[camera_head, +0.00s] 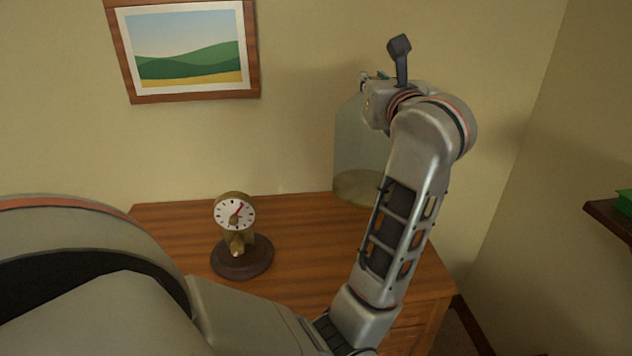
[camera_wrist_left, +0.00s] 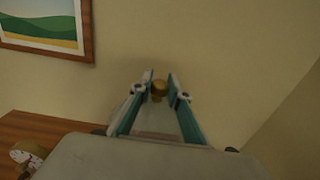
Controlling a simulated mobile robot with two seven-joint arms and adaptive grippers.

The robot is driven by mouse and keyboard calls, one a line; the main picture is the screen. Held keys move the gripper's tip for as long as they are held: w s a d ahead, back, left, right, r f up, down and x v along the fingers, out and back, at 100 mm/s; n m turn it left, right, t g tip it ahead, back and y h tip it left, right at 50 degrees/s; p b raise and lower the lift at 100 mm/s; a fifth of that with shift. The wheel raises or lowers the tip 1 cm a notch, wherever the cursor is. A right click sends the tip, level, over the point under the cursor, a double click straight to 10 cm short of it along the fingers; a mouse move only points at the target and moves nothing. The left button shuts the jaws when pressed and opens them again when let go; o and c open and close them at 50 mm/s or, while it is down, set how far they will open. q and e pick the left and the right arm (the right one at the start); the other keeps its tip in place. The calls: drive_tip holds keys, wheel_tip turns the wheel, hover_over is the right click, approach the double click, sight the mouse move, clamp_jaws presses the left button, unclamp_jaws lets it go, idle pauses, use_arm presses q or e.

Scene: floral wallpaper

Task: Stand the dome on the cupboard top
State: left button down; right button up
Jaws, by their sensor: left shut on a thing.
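The clear glass dome (camera_head: 352,140) is upright at the back right of the wooden cupboard top (camera_head: 305,225), partly hidden behind my left arm. My left gripper (camera_head: 374,77) is above it, shut on its brass knob. In the left wrist view the knob (camera_wrist_left: 160,88) sits between the fingertips of the gripper (camera_wrist_left: 160,80). The dome's lower rim shows over the rear of the cupboard top; I cannot tell whether it touches the wood. My right gripper is not in view.
A brass clock (camera_head: 235,212) on a dark round base (camera_head: 243,261) stands left of the dome on the cupboard top. A framed picture (camera_head: 186,95) hangs on the wall behind. A shelf (camera_head: 606,214) with a green object (camera_head: 625,200) is at the right edge.

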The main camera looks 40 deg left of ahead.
use_arm(q)
wheel_tip(320, 180, down, 19)
drive_tip(key=b, duration=0.3)
drive_tip(key=shift+s+a, duration=0.1)
drive_tip(key=shift+f, duration=0.25)
drive_tip(key=c, duration=1.9)
unclamp_jaws()
